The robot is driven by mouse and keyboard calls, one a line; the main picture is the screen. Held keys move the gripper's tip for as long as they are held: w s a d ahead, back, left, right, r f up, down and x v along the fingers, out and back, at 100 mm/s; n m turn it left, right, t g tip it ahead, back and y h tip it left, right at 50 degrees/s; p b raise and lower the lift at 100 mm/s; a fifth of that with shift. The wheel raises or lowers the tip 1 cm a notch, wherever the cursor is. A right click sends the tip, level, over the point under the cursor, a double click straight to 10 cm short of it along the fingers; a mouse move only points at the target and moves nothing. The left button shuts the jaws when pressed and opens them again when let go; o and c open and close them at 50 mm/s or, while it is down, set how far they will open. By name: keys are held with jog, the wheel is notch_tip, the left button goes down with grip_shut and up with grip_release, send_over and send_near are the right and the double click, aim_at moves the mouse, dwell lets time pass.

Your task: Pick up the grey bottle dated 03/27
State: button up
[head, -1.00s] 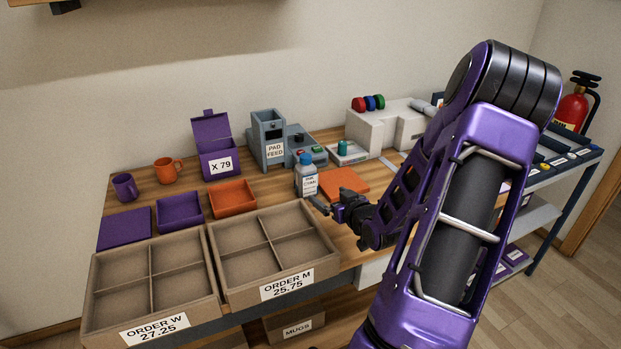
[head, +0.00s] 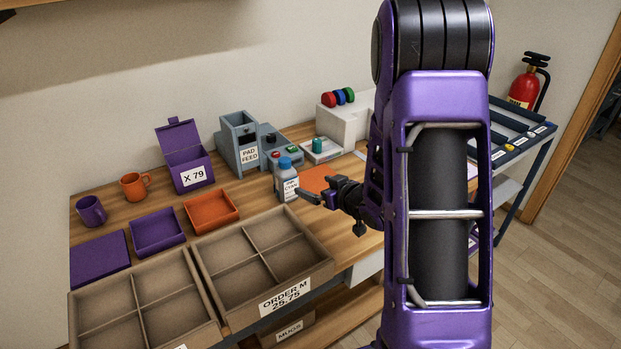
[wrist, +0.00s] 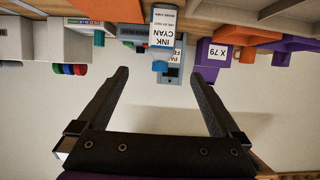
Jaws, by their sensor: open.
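A grey bottle (head: 288,187) with a blue cap and a white label stands upright on the table, just beyond the order M tray. In the wrist view, which is upside down, the label on the bottle (wrist: 162,30) reads INK CYAN; the small print is too blurred to read as a date. My gripper (head: 310,197) is open and empty, level and just right of the bottle in the head view. In the wrist view the bottle lies ahead, between the two fingers of my gripper (wrist: 160,74), apart from both.
The order M tray (head: 318,250) lies close in front of the bottle. The grey pad feed machine (head: 240,140) and purple X 79 box (head: 188,160) stand behind it. An orange mat (head: 318,178) is to its right. An orange open box (head: 212,210) is to its left.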

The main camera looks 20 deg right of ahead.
aim_at(291, 177)
jog(key=x, duration=1.2)
jog(key=shift+x, duration=2.7)
jog(key=shift+s+a+f, duration=0.1)
jog(key=shift+f, duration=0.05)
grip_shut()
